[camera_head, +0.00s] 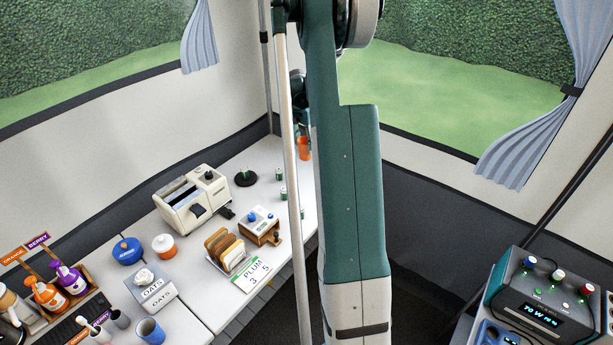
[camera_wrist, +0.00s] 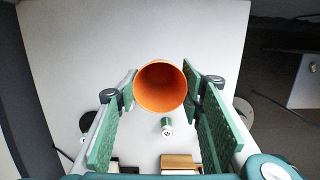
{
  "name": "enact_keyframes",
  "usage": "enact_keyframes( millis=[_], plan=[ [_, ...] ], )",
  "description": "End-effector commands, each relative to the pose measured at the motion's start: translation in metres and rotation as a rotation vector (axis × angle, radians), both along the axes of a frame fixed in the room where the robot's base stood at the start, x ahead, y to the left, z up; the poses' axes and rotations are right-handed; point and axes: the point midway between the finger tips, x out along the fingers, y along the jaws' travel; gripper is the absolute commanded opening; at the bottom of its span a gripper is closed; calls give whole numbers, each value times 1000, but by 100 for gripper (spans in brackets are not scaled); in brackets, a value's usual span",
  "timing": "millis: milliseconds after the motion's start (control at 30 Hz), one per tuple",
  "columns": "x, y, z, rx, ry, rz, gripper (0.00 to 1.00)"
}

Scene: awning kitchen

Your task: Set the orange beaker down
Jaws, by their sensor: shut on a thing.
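The orange beaker (camera_wrist: 160,88) is between the green finger pads of my gripper (camera_wrist: 161,84) in the wrist view, with its open mouth facing the camera. My gripper is shut on it. In the head view the beaker (camera_head: 304,148) shows at the far corner of the white table (camera_head: 262,154), partly hidden by my arm. My fingers are mostly hidden there. The table surface also shows around the beaker in the wrist view (camera_wrist: 60,60). I cannot tell whether the beaker's base touches the table.
A small green and white cylinder (camera_wrist: 167,127) stands close to the beaker; several similar ones stand along the table. A black round base (camera_head: 246,178), a toaster (camera_head: 190,200), a knobbed wooden box (camera_head: 262,226) and a toast rack (camera_head: 226,250) stand nearer. Tabletop beyond the beaker looks clear.

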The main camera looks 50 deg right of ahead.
Motion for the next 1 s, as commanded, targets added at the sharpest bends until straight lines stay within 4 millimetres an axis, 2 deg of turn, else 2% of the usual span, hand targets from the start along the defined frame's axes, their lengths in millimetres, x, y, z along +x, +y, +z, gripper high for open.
enact_keyframes(
  millis=[133, 533, 1000],
  plan=[
    [-3, -6, 0, 0, 0, 4, 27],
    [-3, -6, -4, 0, 1, 4, 27],
    [-3, -6, -58, -1, 1, 4, 27]
  ],
)
